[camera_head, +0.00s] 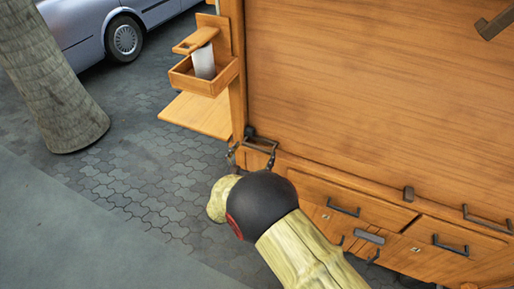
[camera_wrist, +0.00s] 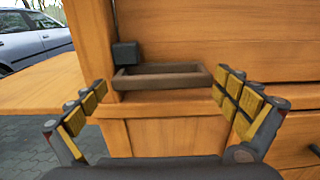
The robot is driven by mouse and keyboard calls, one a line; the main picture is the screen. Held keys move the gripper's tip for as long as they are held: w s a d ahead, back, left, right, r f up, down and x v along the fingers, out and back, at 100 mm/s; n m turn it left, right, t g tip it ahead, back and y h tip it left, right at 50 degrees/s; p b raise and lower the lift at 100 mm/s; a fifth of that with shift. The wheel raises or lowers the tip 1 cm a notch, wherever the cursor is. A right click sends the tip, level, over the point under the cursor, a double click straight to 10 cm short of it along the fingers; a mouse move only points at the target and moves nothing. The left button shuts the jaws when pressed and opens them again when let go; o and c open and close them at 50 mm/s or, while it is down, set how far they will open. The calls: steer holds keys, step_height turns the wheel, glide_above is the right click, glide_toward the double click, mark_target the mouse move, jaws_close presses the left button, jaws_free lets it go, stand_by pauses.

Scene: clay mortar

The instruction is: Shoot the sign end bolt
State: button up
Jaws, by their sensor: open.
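A dark metal fitting, which looks like the bolt (camera_wrist: 163,79), sits at the lower left corner of the big wooden panel. In the wrist view it is a brown rectangular loop beside a small black block (camera_wrist: 125,54). In the head view it shows small and dark (camera_head: 263,143), just past my gripper (camera_head: 250,156). My gripper (camera_wrist: 163,90) is open, its yellow-padded fingers spread left and right of the loop. They appear nearer to the camera than the loop, with nothing between them. I cannot tell whether they touch it.
The wooden panel (camera_head: 380,90) fills the right side, with drawers (camera_head: 340,200) and dark handles (camera_head: 487,219) below. A small wooden box (camera_head: 203,82) with a whitish object (camera_head: 203,62) hangs at the left. A tree trunk (camera_head: 45,80) and parked car (camera_head: 115,25) stand on paving further left.

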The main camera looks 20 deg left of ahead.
steer(key=s, duration=1)
steer(key=shift+s+a, duration=0.3)
steer(key=shift+a, duration=0.15)
steer(key=s+d+f+m+g+h, duration=0.2)
steer(key=d+f+m+g+h, duration=0.1)
steer(key=d+f, duration=0.35)
steer(key=s+d+r+m+g+h, duration=0.1)
steer(key=s+d+r+m+g, duration=0.1)
steer(key=s+d+m+g, duration=0.3)
steer(key=d+r+m+g+h, duration=0.1)
steer(key=d+m, duration=0.2)
steer(key=d, duration=0.3)
steer(key=s+d+r+m+g+h, duration=0.1)
steer(key=s+d+r+m+g, duration=0.1)
steer(key=s+d+m+g, duration=0.3)
steer(key=s+d+r+m+y, duration=0.3)
steer(key=d+r+m, duration=0.6)
steer(key=r, duration=0.3)
steer(key=s+d+r+m+t+y, duration=0.1)
steer(key=s+d+r+m+y, duration=0.3)
steer(key=d+r+m, duration=0.6)
steer(key=shift+d+r+t+y, duration=0.3)
steer(key=shift+d+r, duration=0.4)
steer(key=shift+r, duration=0.35)
